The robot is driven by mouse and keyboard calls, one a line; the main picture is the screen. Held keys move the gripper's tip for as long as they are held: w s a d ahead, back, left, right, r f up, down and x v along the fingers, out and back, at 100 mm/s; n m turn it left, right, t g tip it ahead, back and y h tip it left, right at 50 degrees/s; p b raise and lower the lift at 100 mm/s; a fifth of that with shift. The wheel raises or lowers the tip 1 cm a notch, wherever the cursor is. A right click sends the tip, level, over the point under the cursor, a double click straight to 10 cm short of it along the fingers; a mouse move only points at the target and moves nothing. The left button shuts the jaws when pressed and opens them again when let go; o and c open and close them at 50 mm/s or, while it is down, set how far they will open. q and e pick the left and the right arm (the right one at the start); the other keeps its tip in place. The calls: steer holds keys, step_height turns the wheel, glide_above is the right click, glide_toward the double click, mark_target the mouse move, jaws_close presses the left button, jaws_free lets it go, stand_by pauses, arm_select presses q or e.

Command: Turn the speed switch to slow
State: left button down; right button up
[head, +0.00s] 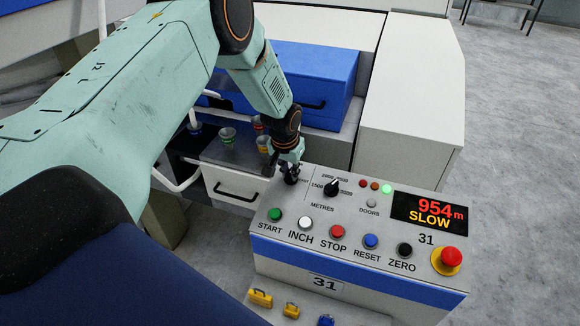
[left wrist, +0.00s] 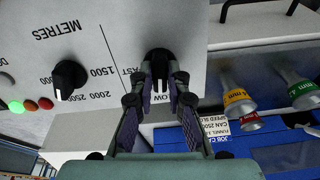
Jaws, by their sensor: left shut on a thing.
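The speed switch is a black knob (left wrist: 159,62) on the grey control panel (head: 370,215), at the panel's far left corner. In the left wrist view its pale pointer mark points down at the partly covered label ending in "LOW"; part of "FAST" shows beside it. My left gripper (left wrist: 160,88) is shut on the knob, with one finger on each side. In the head view the left gripper (head: 291,170) reaches down onto the panel corner and mostly hides the knob. The display (head: 430,213) reads 954 m and SLOW. My right gripper is not in view.
The METRES knob (head: 331,187) stands close to the right of the switch. A row of buttons, including the red STOP (head: 337,231), and a red emergency knob (head: 451,256) lie nearer. Coloured funnels (head: 228,138) stand behind left. A blue box (head: 310,80) is behind.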

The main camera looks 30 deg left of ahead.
arm_select(q)
steer(key=shift+r+n, duration=0.1)
steer(key=shift+n, duration=0.5)
steer(key=shift+p, duration=0.35)
steer(key=shift+n, duration=0.3)
steer(key=c, duration=1.3)
jaws_free()
steer(key=v, duration=1.2)
steer(key=shift+s, duration=0.1)
